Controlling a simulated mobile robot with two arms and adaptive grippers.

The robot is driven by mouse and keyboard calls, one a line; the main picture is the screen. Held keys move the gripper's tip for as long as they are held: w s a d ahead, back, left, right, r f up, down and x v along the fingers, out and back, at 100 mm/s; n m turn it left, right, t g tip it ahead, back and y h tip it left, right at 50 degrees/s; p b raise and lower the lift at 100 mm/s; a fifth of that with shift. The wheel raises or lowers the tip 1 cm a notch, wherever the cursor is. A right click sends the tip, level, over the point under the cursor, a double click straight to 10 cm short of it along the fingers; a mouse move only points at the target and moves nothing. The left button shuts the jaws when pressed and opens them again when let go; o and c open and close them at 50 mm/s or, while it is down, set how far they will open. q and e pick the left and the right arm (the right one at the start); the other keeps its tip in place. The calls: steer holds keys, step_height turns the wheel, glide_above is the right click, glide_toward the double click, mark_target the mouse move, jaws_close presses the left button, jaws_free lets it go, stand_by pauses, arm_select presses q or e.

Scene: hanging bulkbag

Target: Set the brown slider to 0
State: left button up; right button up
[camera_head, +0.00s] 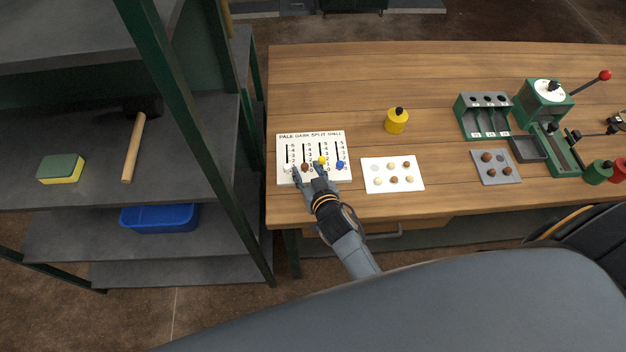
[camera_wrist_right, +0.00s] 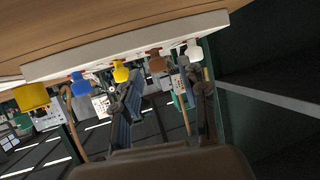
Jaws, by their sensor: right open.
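The slider board (camera_head: 312,139) is a white panel lying on the wooden bench, with white, brown, yellow and blue knobs in slots. The brown slider (camera_head: 305,168) is low in its slot, near the board's front edge; its exact mark is too small to read. The yellow knob (camera_head: 322,160) is a little higher. My right gripper (camera_head: 308,173) is open at the front of the board, its fingers on either side of the brown knob. In the right wrist view the brown knob (camera_wrist_right: 157,62) shows between the two spread fingers; contact cannot be told. My left gripper is not in view.
The white knob (camera_head: 287,167) and blue knob (camera_head: 340,165) flank the gripper closely. A tray of small balls (camera_head: 392,184) lies right of the board, a yellow weight (camera_head: 396,121) behind it. A shelf post (camera_head: 190,130) stands left. The bench behind the board is clear.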

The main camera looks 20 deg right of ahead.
steer(key=v, duration=1.1)
steer(key=shift+s+a+r, duration=0.1)
steer(key=shift+s, duration=0.05)
steer(key=s+d+r+n+g, duration=0.1)
steer(key=s+d+r+g, duration=0.1)
steer(key=s+g, duration=0.4)
steer(key=s+d+r+n+g, duration=0.1)
steer(key=s+d+g, duration=0.25)
steer(key=s, duration=0.55)
step_height(320, 180, down, 31)
steer(key=s+g+b, duration=0.2)
steer(key=b, duration=0.1)
steer(key=s+d+f+g+b, duration=0.1)
steer(key=s+d+f, duration=0.1)
steer(key=s+f, duration=1.3)
steer(key=shift+s+d+f+n, duration=0.15)
steer(key=shift+s+f+n, duration=0.2)
steer(key=shift+s, duration=0.3)
